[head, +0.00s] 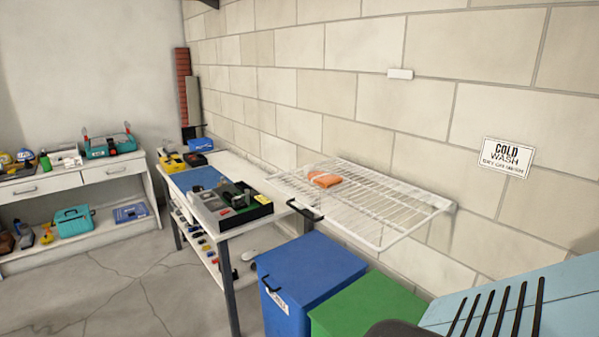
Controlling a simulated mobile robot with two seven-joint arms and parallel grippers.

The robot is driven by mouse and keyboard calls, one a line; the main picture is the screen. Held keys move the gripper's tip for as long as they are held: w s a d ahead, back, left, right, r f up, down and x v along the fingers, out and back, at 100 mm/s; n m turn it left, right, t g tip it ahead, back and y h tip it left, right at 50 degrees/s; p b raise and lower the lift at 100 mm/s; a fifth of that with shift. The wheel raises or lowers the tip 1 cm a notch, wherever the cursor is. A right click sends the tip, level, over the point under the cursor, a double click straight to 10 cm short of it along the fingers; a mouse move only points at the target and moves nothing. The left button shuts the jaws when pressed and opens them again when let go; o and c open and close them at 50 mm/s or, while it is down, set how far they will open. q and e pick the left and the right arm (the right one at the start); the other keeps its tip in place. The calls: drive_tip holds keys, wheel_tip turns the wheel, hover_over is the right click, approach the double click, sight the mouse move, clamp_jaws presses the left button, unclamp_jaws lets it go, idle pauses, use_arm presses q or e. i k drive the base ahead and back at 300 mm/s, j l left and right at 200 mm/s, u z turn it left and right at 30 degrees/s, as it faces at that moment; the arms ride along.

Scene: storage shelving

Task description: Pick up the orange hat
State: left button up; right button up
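An orange, soft-looking item with a pale band, which I take to be the orange hat (325,179), lies on the white wire shelf (408,212) fixed to the block wall. It rests near the shelf's back left part and is small in the head view, so its exact shape is hard to tell. Nothing is touching it from above. Neither of my grippers shows in this view.
Below the shelf stand a blue bin (312,270) and a green bin (370,308). A workbench (237,165) with a black tray (245,212) stands left of the shelf. Open concrete floor (120,290) lies left of the workbench. A light blue surface (565,300) is at bottom right.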

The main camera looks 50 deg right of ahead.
sight(324, 181)
drive_tip(key=i, duration=1.7)
drive_tip(key=i+j+z, duration=0.1)
drive_tip(key=i, duration=1.65)
drive_tip(key=z, duration=4.3)
